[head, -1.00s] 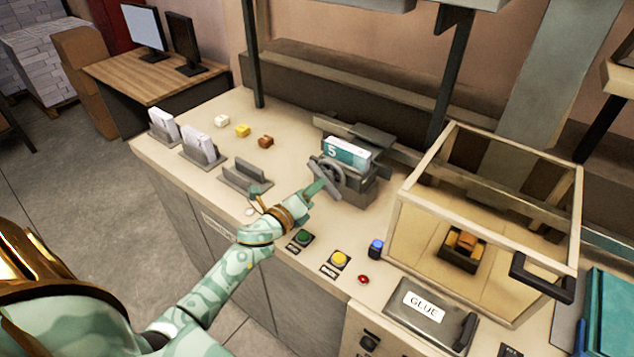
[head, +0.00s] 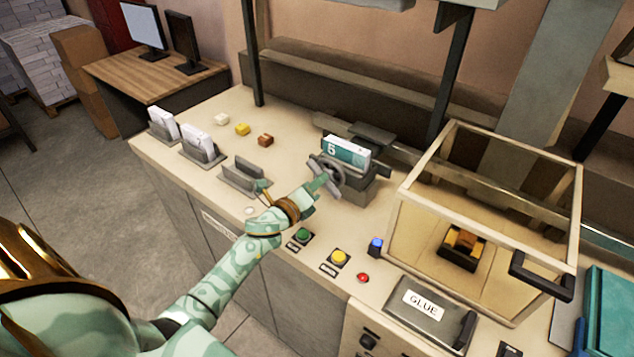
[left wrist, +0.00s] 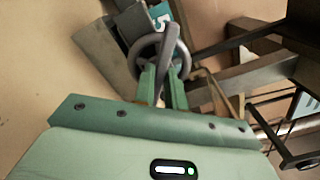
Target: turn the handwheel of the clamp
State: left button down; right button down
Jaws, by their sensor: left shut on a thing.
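The clamp (head: 362,183) stands on the bench with a teal and white block marked 5 (head: 346,153) between its jaws. Its dark grey handwheel (head: 328,171) faces me. My left gripper (head: 318,186) reaches it from the front left and is shut on the handwheel. In the left wrist view the two green fingers (left wrist: 161,85) close on the bar across the wheel (left wrist: 170,45). The fingertips partly hide the lower wheel. My right gripper is not in view.
Right of the clamp stands a clear-walled box (head: 490,215) with a black handle. In front are a green button (head: 303,235), a yellow button (head: 339,257), a blue knob (head: 375,246) and a glue lid (head: 428,304). Card holders (head: 200,152) stand at the left.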

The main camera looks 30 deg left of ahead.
pick_arm(q)
jog(key=shift+f+n+p, duration=0.2)
jog(key=shift+n+p, duration=0.85)
jog(key=shift+n, duration=2.8)
jog(key=shift+f+n+p, duration=0.15)
jog(key=shift+n+p, duration=0.9)
jog(key=shift+n, duration=2.8)
jog(key=c, duration=1.4)
grip_release()
jog(key=shift+c, duration=0.2)
jog(key=s+a, duration=0.1)
jog(key=s, duration=1.5)
jog(key=shift+s+a, duration=0.15)
jog(key=shift+s, duration=0.05)
